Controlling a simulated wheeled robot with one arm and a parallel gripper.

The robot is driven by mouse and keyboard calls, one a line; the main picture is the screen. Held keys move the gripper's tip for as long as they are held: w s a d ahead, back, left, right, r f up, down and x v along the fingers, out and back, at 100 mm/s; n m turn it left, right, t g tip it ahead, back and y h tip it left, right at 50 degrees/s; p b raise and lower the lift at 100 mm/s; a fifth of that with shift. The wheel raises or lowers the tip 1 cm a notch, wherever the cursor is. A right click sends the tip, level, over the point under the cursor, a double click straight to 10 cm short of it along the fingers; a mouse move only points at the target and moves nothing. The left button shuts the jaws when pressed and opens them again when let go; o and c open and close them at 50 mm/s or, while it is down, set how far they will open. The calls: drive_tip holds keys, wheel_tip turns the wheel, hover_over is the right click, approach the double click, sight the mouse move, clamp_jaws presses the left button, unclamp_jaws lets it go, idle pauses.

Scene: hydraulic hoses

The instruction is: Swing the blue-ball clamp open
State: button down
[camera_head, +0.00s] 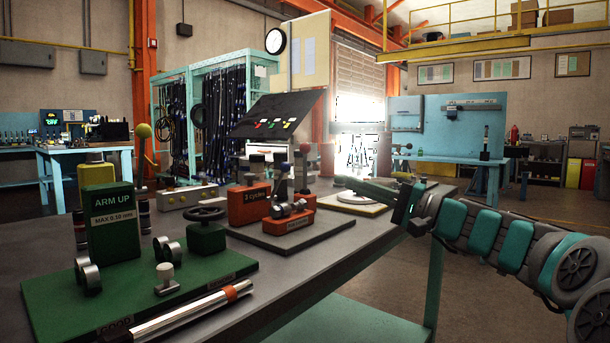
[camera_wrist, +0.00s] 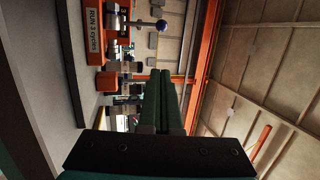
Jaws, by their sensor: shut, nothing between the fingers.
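The blue ball (camera_head: 304,148) tops an upright lever on the orange clamp unit (camera_head: 290,222) at the middle of the bench. In the wrist view, turned on its side, the blue ball (camera_wrist: 161,25) shows beyond the fingertips, on a pale stem. My gripper (camera_head: 342,181) reaches in from the right in the head view, level above the bench and to the right of the ball. Its dark green fingers (camera_wrist: 160,72) lie together with nothing between them. They are apart from the ball and lever. The clamp's lower parts are partly hidden by small metal rollers.
An orange block labelled with cycles (camera_head: 250,207) stands beside the clamp on a dark plate. Left front is a green fixture (camera_head: 112,222) with a yellow-ball lever (camera_head: 143,131).

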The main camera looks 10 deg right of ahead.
sight(280, 179)
drive_tip(key=w+a+r, duration=0.2)
drive_tip(key=w+a, duration=0.3)
drive_tip(key=a, duration=0.4)
drive_tip(key=shift+a+r+p, duration=0.2)
drive_tip(key=shift+a+p, duration=0.1)
drive_tip(key=shift+p, duration=0.05)
drive_tip(key=shift+w, duration=0.1)
drive_tip(key=shift+w+a+r+g+h+p, duration=0.25)
drive_tip(key=shift+a+r+g+h+p, duration=0.35)
drive_tip(key=shift+p, duration=0.45)
drive_tip(key=shift+f, duration=0.1)
